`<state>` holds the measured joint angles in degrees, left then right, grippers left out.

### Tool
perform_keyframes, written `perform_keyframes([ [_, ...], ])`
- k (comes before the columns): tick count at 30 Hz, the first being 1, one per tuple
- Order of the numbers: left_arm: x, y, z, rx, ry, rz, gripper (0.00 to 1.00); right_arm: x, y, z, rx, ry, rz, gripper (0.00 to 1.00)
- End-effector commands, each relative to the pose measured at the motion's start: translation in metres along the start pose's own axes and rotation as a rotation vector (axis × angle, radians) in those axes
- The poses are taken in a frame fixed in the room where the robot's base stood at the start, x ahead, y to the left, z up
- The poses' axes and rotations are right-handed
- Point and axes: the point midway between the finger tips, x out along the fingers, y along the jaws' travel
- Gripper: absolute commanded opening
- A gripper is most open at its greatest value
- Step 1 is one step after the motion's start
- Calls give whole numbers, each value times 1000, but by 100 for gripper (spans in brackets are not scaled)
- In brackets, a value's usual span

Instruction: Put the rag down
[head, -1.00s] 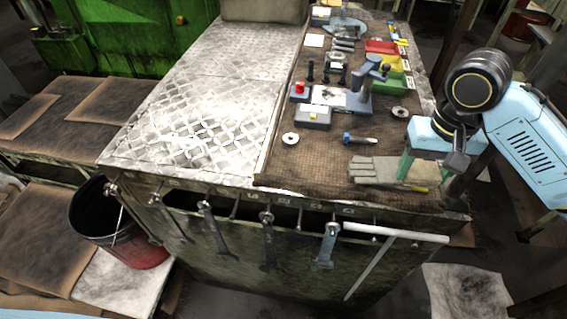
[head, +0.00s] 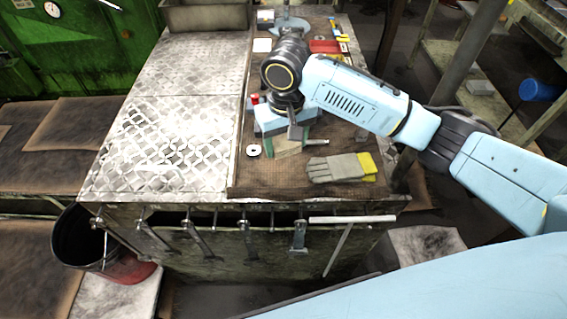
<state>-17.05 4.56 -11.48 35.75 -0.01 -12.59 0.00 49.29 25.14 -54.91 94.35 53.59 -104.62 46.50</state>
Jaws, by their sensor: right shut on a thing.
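My right gripper (head: 289,146) is over the brown mat on the bench, left of the gloves, pointing down. It is shut on a pale beige, flat piece (head: 289,150), which appears to be the rag. Its lower edge is at or just above the mat; I cannot tell whether it touches. The gripper body hides much of the piece and the tools behind it. My left gripper is not in view.
Grey work gloves with yellow cuffs (head: 336,168) lie right of the gripper. A metal ring (head: 254,150) lies to its left. The patterned metal plate (head: 165,130) is bare. Several wrenches hang along the bench front.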

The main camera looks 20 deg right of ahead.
Motion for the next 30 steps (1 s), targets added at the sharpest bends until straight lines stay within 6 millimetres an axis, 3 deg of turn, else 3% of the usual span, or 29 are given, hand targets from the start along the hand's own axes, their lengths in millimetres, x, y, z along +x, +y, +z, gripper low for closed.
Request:
perform_keyframes([
  [9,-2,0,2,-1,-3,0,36,53,-2,1,-4,-4,3,43],
  [16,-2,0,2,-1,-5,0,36,71,-2,0,-4,-2,2,43],
  [21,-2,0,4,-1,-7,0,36,95,-2,0,-3,-3,2,43],
  [30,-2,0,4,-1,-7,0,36,100,-2,0,-4,0,1,43],
])
